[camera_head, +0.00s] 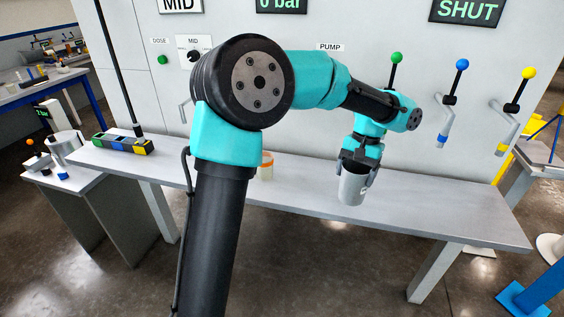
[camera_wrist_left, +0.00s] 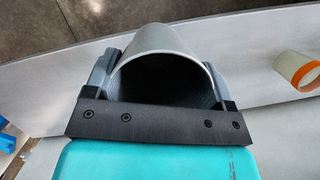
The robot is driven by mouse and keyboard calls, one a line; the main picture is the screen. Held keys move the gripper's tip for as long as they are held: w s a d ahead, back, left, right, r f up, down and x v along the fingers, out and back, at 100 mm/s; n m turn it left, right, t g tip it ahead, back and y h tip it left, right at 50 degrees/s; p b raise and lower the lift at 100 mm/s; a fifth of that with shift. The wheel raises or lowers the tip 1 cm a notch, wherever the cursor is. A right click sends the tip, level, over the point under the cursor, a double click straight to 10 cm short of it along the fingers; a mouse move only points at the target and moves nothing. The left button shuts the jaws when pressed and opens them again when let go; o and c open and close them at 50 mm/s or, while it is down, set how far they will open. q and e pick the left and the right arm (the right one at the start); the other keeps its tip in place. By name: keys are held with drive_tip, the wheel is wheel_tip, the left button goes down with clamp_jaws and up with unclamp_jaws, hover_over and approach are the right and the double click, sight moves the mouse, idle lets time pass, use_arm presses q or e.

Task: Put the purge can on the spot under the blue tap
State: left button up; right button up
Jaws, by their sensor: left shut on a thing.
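The grey purge can (camera_head: 352,188) is in the jaws of my left gripper (camera_head: 357,172), over the front part of the grey bench. In the left wrist view the can (camera_wrist_left: 165,42) sits between the two fingers, its dark open mouth facing the camera. I cannot tell whether its base touches the bench. The blue tap (camera_head: 462,65) is on the wall to the right of the can, with a blue-banded spout (camera_head: 443,140) below its knob. No marked spot shows clearly on the bench under it. My right gripper is not in view.
A green tap (camera_head: 397,58) and a yellow tap (camera_head: 528,74) flank the blue one. A cream cup with an orange rim (camera_head: 266,166) stands left of the can, partly behind my arm. A colored block rack (camera_head: 123,144) is at the bench's left. The bench right of the can (camera_head: 440,205) is clear.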

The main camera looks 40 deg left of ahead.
use_arm(q)
drive_tip(key=s+a+f+n+h, duration=0.1)
drive_tip(key=s+a+n, duration=0.3)
drive_tip(key=s+a, duration=0.3)
drive_tip(key=s, duration=0.3)
drive_tip(key=shift+a+f, duration=0.2)
drive_tip(key=shift+f, duration=0.1)
drive_tip(key=w+a+f, duration=0.1)
drive_tip(key=w+a, duration=0.7)
drive_tip(key=w, duration=0.4)
drive_tip(key=shift+w+a+f, duration=0.2)
drive_tip(key=shift+w, duration=0.15)
drive_tip(key=shift+w+a+f, duration=0.15)
drive_tip(key=shift+w+f, duration=0.05)
drive_tip(key=shift+f, duration=0.7)
drive_tip(key=shift+w+a+f, duration=0.1)
drive_tip(key=shift+w+f, duration=0.05)
drive_tip(key=shift+f, duration=0.75)
drive_tip(key=shift+f, duration=0.1)
